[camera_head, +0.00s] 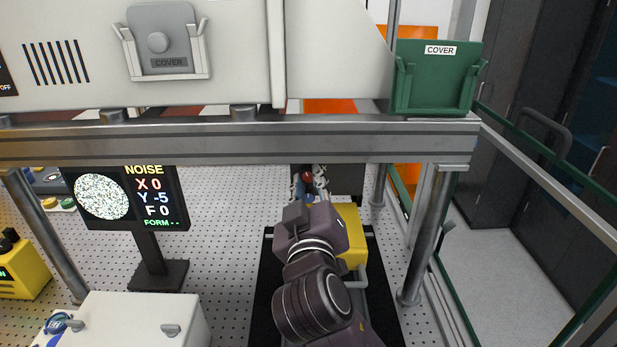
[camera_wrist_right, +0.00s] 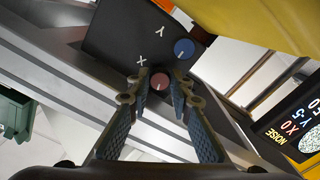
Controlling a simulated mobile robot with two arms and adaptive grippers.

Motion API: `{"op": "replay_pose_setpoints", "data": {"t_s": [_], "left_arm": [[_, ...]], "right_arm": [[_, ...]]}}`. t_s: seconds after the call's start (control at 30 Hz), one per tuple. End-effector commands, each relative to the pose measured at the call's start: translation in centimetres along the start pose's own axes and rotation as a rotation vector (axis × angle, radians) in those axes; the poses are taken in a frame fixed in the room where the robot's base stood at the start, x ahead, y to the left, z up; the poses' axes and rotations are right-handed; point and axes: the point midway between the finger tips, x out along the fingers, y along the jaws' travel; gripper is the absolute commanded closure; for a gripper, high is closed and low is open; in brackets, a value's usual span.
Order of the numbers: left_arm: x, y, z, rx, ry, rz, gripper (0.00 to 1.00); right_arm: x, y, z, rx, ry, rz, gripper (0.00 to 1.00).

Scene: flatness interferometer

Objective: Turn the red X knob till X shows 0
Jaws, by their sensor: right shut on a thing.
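The red X knob (camera_wrist_right: 160,80) sits on a dark panel (camera_wrist_right: 118,28) marked X and Y. My right gripper (camera_head: 308,183) is shut on the red knob; in the right wrist view its two fingertips lie on either side of it. The blue Y knob (camera_wrist_right: 184,48) is beside it, outside the fingers. The display (camera_head: 126,198) reads NOISE, X 0, Y -5, F 0 and FORM with dashes, next to a speckled round picture. My left gripper is not in view.
A steel beam (camera_head: 230,143) on posts crosses above my right arm. A yellow block (camera_head: 352,236) stands right beside the arm. A green cover (camera_head: 437,78) hangs at upper right and a grey cover (camera_head: 165,42) at upper left. A white box (camera_head: 135,318) stands at lower left.

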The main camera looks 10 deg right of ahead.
Motion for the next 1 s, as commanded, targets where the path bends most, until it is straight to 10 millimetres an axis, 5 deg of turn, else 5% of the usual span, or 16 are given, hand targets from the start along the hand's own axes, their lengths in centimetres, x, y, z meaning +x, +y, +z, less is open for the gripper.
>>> {"op": "replay_pose_setpoints", "data": {"t_s": [0.1,0.13,0.27,0.67,1.0], "left_arm": [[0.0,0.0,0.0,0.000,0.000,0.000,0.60],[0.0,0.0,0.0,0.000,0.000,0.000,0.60],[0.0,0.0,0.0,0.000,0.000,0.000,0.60],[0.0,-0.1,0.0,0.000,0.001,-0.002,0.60],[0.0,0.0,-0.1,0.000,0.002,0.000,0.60]], "right_arm": [[0.0,0.0,0.0,0.002,0.001,0.001,1.00],[0.0,0.0,0.0,0.002,0.001,0.001,0.78],[0.0,0.0,0.0,0.003,0.001,0.000,0.64],[-0.8,-0.1,0.0,0.004,0.002,-0.002,0.63],[-7.5,-0.2,0.1,0.006,0.000,-0.005,0.63]]}}
